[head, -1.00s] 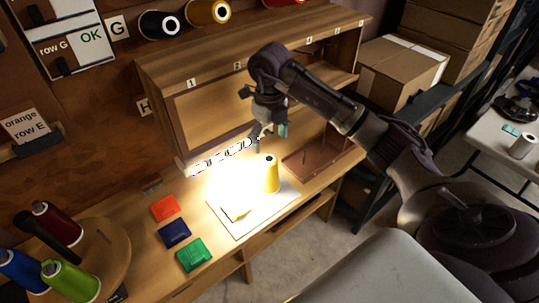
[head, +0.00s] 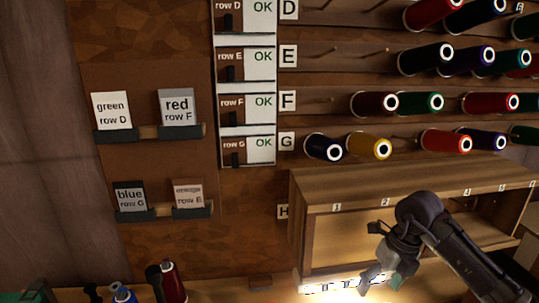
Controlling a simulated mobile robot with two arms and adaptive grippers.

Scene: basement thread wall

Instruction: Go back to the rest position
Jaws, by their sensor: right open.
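My right gripper (head: 382,283) hangs low at the right of the head view, in front of the wooden shelf unit (head: 335,240). Its fingers point down, open, with nothing seen between them. My right arm comes in from the lower right corner. My left gripper and left arm are not in view. The bright work surface below my right gripper is mostly cut off by the bottom edge.
The thread wall holds several spools on pegs, among them a yellow spool (head: 369,146). Row cards (head: 247,105) marked OK and small order cards (head: 112,111) are at left. A dark red cone (head: 172,283) stands at bottom left.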

